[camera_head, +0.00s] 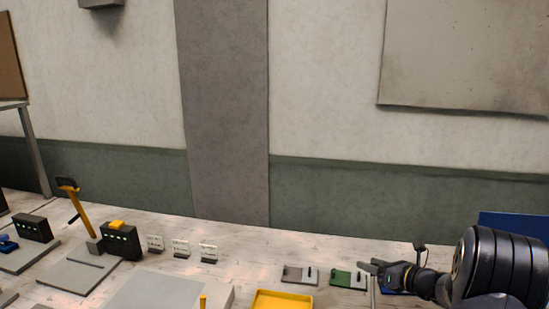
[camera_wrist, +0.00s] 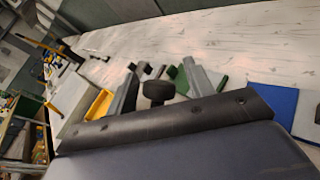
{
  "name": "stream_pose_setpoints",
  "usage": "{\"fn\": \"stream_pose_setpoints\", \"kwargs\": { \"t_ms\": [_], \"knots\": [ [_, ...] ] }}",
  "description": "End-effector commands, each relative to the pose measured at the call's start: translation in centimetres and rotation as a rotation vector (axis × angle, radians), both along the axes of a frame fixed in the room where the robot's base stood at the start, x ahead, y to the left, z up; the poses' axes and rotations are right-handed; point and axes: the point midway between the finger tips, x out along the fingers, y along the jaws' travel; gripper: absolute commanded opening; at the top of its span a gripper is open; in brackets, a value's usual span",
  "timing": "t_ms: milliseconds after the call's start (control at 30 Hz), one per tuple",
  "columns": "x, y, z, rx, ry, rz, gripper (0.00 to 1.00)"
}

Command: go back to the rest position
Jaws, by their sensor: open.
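My gripper (camera_head: 370,265) is at the right of the bench in the head view, just beside the green die block (camera_head: 345,280). Its two grey fingers stand apart in the wrist view (camera_wrist: 160,75), with nothing seen held between them. The green block also shows in the wrist view (camera_wrist: 177,76), partly behind a finger. A grey die block (camera_head: 298,274) lies left of the green one. Whether the gripper touches the green block cannot be told.
A yellow tray (camera_head: 282,300) sits at the front, left of the grey block. Several small white cards (camera_head: 181,248), a dark box with lights (camera_head: 121,242) and a yellow-levered press (camera_head: 80,210) stand further left. A blue mat (camera_wrist: 272,104) lies right of the gripper in the wrist view.

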Motion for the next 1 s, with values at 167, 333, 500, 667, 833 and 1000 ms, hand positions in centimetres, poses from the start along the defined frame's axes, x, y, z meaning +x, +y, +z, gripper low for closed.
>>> {"fn": "stream_pose_setpoints", "kwargs": {
  "t_ms": [167, 333, 500, 667, 833, 1000],
  "knots": [
    [-1.9, -1.6, 0.5, -0.001, 0.0, -0.004, 0.5],
    [-4.5, -3.5, 1.4, -0.002, 0.0, -0.005, 0.5],
    [-7.2, -5.5, 2.3, -0.002, 0.001, -0.006, 0.5],
    [-6.8, -4.9, 2.4, 0.002, 0.005, 0.005, 0.5],
    [-4.1, -2.9, 1.5, 0.002, 0.003, 0.005, 0.5],
    [-1.5, -1.0, 0.5, 0.001, 0.003, 0.005, 0.5]
  ]
}}
